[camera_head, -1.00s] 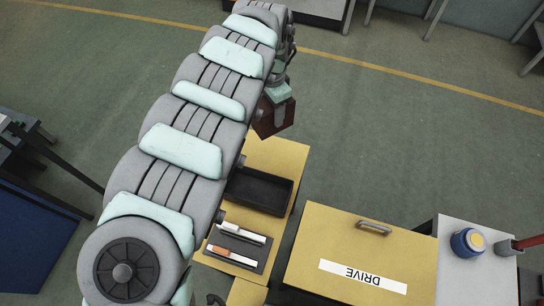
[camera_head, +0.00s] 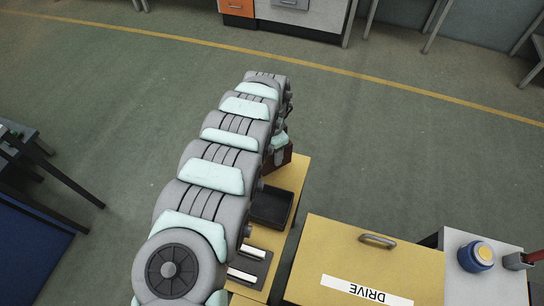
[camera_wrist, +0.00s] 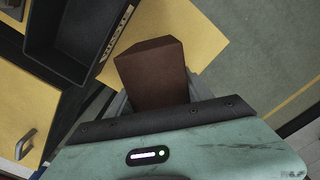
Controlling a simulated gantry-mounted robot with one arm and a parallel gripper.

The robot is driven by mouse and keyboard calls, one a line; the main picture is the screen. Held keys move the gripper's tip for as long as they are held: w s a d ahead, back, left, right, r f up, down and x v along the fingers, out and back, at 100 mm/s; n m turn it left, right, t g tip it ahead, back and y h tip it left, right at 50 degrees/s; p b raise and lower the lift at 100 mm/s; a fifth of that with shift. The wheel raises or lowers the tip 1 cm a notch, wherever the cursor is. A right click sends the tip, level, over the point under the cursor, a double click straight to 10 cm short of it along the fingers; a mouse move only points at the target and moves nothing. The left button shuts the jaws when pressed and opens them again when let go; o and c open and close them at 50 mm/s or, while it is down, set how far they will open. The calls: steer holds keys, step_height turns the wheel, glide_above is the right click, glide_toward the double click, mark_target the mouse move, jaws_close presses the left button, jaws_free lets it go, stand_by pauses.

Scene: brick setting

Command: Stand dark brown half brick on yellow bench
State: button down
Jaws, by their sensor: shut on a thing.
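The dark brown half brick (camera_wrist: 153,75) is between the jaws of my gripper (camera_wrist: 158,98) in the wrist view, and the gripper is shut on it. In the head view the brick (camera_head: 284,156) shows partly beside my arm, at the far end of the yellow bench (camera_head: 289,176). The bench top also shows behind and around the brick in the wrist view (camera_wrist: 196,35). The brick looks upright in the grip. I cannot tell whether its underside touches the bench.
A black tray (camera_head: 272,207) lies on the bench just nearer than the brick. A dark mat (camera_head: 262,256) with pale-handled tools lies nearer still. A yellow cabinet labelled DRIVE (camera_head: 330,248) stands to the right, beside a grey table (camera_head: 505,285) with a blue tin (camera_head: 476,256).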

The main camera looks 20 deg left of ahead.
steer(key=shift+f, duration=1.8)
steer(key=shift+c, duration=2.2)
jaws_free()
steer(key=shift+f, duration=0.1)
step_height(320, 180, up, 11)
steer(key=shift+w+a+f, duration=0.1)
steer(key=shift+r+p, duration=0.3)
steer(key=shift+r, duration=0.45)
